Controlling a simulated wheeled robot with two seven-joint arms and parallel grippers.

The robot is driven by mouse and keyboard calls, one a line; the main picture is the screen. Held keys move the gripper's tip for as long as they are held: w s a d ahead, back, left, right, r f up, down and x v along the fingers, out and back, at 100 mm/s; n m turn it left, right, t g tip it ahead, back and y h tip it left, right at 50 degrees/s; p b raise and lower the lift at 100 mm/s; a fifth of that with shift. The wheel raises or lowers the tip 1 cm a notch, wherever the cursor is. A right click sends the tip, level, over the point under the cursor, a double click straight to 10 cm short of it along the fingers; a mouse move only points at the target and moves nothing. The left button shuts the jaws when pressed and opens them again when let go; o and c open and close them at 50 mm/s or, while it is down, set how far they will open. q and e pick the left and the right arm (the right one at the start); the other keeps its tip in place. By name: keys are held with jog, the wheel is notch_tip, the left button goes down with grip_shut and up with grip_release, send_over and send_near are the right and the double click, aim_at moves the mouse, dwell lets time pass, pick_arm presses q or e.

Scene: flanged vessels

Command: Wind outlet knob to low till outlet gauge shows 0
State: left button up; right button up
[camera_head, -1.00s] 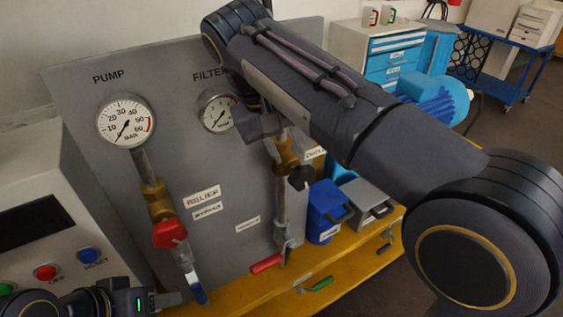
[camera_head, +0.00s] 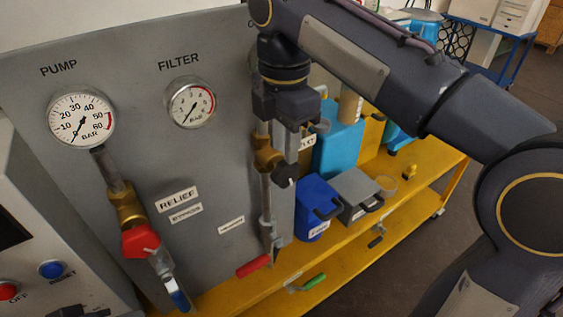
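The outlet pipe carries a brass valve body (camera_head: 267,155) with a dark knob (camera_head: 285,175) at its right side. A white label (camera_head: 307,142) beside it is partly covered and looks like the outlet one. The outlet gauge is hidden behind my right arm, so its reading cannot be seen. My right gripper (camera_head: 291,122) points down just above the brass valve and knob, in front of the panel.
The grey panel (camera_head: 215,150) holds the pump gauge (camera_head: 82,118), the filter gauge (camera_head: 190,102) and a red relief knob (camera_head: 140,241). Blue canisters (camera_head: 316,205) and a grey box (camera_head: 355,192) stand right of the pipe on the yellow bench (camera_head: 415,170).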

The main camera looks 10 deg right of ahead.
aim_at(277, 170)
jog(key=shift+f+b, duration=0.3)
jog(key=shift+f, duration=2.05)
jog(key=shift+c, duration=0.3)
grip_shut()
jog(key=shift+s+a+r+t+h+p, duration=0.1)
jog(key=shift+a+t+h+p, duration=0.15)
jog(key=shift+h+p, duration=0.5)
jog(key=shift+a+t+h+p, duration=0.15)
jog(key=shift+t+h+p, duration=0.1)
jog(key=shift+h+p, duration=0.45)
jog(key=h+p, duration=0.1)
jog(key=t+h+p, duration=0.1)
jog(key=shift+s+a+f+p, duration=0.1)
jog(key=shift+a+f+p, duration=0.1)
jog(key=shift+a+p, duration=0.1)
jog(key=shift+a+f+h+p, duration=0.1)
jog(key=shift+f+h+p, duration=0.15)
jog(key=shift+h+p, duration=0.45)
jog(key=shift+h, duration=0.25)
